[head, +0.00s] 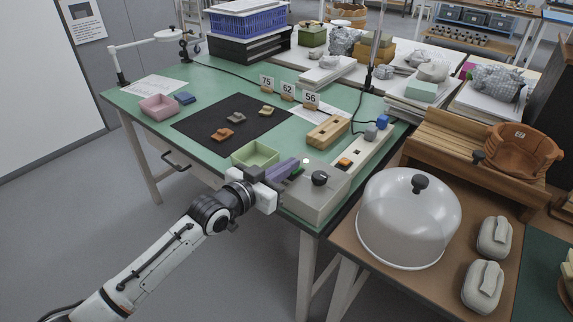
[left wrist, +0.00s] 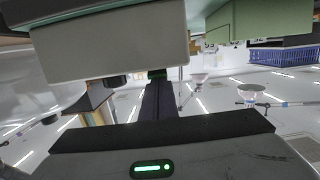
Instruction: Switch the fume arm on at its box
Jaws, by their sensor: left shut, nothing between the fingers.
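The grey box (head: 318,205) stands at the front right corner of the green table. It has a black round knob (head: 320,178), a small green part (head: 298,173) and a pale round spot (head: 306,161) on top. My left gripper (head: 293,165) reaches in from the left. Its fingers are shut and empty, with the tips over the box's left top edge at the green part; I cannot tell if they touch it. In the left wrist view the box (left wrist: 110,48) shows at the top, the knob (left wrist: 116,80) beside the fingers (left wrist: 158,84). The right gripper is not in view.
A green tray (head: 256,155) stands just behind my left gripper. A wooden block (head: 328,131) and a pale strip with small blocks (head: 362,148) lie behind the box. A clear dome (head: 408,220) stands on the brown table at right. Sherds lie on a black mat (head: 205,128).

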